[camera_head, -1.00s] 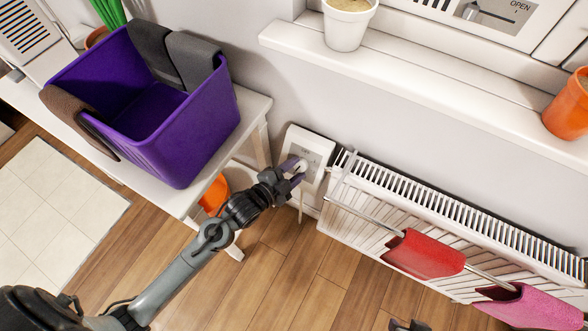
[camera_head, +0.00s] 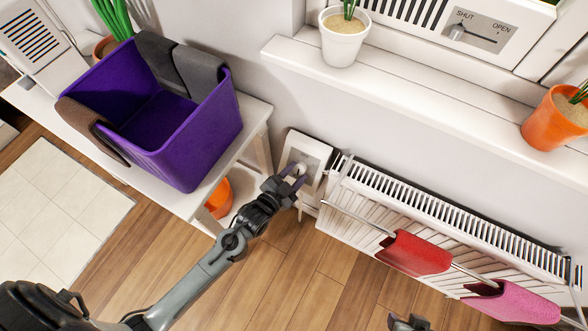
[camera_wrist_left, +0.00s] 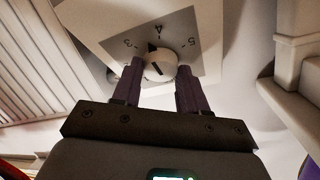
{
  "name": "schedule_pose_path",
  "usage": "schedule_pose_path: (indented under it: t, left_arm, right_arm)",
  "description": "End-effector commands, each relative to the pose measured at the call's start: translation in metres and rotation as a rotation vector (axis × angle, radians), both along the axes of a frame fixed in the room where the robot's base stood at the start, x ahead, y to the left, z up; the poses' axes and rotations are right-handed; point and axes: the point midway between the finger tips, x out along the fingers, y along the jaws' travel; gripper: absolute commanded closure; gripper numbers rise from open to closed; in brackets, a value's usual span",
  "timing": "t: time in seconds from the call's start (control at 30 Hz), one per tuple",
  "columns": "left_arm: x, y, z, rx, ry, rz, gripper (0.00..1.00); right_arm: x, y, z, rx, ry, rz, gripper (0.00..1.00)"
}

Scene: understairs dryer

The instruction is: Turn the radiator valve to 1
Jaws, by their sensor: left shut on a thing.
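The radiator valve is a round white knob (camera_head: 302,168) on a pale grey dial panel (camera_head: 311,152) at the radiator's left end. In the left wrist view the knob (camera_wrist_left: 160,66) sits on the grey dial face (camera_wrist_left: 200,32) with the numbers 3, 4 and 5 visible. A dark mark shows at the knob's edge, between 3 and 4. The number 1 is not visible. My left gripper (camera_head: 296,171) is shut on the knob, one purple finger on each side. My right gripper (camera_head: 408,323) is barely in view at the bottom edge; its jaws are unclear.
The white radiator (camera_head: 450,215) runs right from the valve, with a rail holding a red cloth (camera_head: 415,253) and a pink cloth (camera_head: 512,303). A purple bin (camera_head: 185,140) stands on a white table (camera_head: 255,112) at left. An orange pot (camera_head: 218,198) is below it. A windowsill (camera_head: 420,98) is above.

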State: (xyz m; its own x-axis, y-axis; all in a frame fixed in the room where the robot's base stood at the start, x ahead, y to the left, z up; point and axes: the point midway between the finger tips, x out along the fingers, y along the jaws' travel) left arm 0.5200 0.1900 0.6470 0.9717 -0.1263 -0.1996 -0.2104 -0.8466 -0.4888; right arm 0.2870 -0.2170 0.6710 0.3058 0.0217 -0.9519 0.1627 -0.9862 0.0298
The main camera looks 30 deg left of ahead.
Motion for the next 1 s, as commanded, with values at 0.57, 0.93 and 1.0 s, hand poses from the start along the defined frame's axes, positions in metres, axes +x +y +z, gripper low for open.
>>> schedule_pose_path:
  t: [0.57,0.93,1.0]
  left_arm:
    - [0.0,-0.002,0.0,-0.193,0.003,0.111,0.88]
    - [0.0,-0.001,-0.001,-0.195,0.003,0.112,0.88]
    - [0.0,-0.001,-0.001,-0.195,0.003,0.112,0.47]
  right_arm:
    - [0.0,-0.001,0.024,-0.005,-0.001,0.004,0.57]
    - [0.0,-0.002,0.023,-0.009,0.0,0.006,0.57]
    - [0.0,-0.002,0.023,-0.009,0.0,0.005,0.57]
